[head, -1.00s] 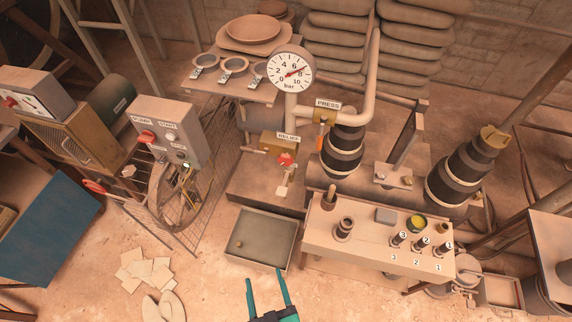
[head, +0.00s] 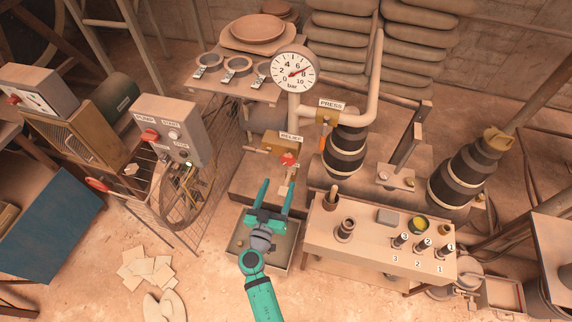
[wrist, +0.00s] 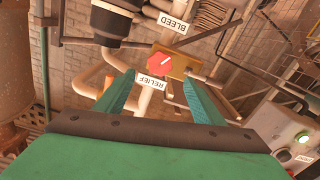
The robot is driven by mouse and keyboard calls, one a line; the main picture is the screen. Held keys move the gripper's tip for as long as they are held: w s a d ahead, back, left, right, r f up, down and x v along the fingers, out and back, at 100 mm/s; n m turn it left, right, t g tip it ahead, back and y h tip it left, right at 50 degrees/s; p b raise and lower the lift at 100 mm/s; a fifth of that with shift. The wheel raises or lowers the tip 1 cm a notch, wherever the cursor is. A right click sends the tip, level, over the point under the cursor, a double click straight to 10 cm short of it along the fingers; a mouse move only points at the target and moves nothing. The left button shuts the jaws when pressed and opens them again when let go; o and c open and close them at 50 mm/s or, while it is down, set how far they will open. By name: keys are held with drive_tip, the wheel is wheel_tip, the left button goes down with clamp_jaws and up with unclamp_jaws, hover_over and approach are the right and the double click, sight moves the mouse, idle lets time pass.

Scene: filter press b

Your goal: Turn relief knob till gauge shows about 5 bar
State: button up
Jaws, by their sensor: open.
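The red relief knob (head: 288,159) sits on a brass block beside its RELIEF label (head: 291,138). It also shows in the wrist view (wrist: 160,64), centred beyond my fingertips, with a pale mark on its face. My gripper (head: 277,186) is open and empty, with teal fingers pointing at the knob from the near side. The knob appears ahead of the fingers, not between them. The round white gauge (head: 294,70) stands above on a pipe. Its red needle points to the upper right, past 6 and close to 8 bar.
A PRESS-labelled valve (head: 327,115) with an orange handle is to the right of the knob. A grey tray (head: 238,247) lies beneath my gripper. A bench (head: 330,235) with several fittings stands to the right; a control box (head: 165,135) stands left.

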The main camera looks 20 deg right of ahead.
sight(287, 162)
drive_tip(key=x, duration=1)
drive_tip(key=shift+d, duration=0.15)
drive_tip(key=shift+c, duration=0.7)
drive_tip(key=c, duration=0.9)
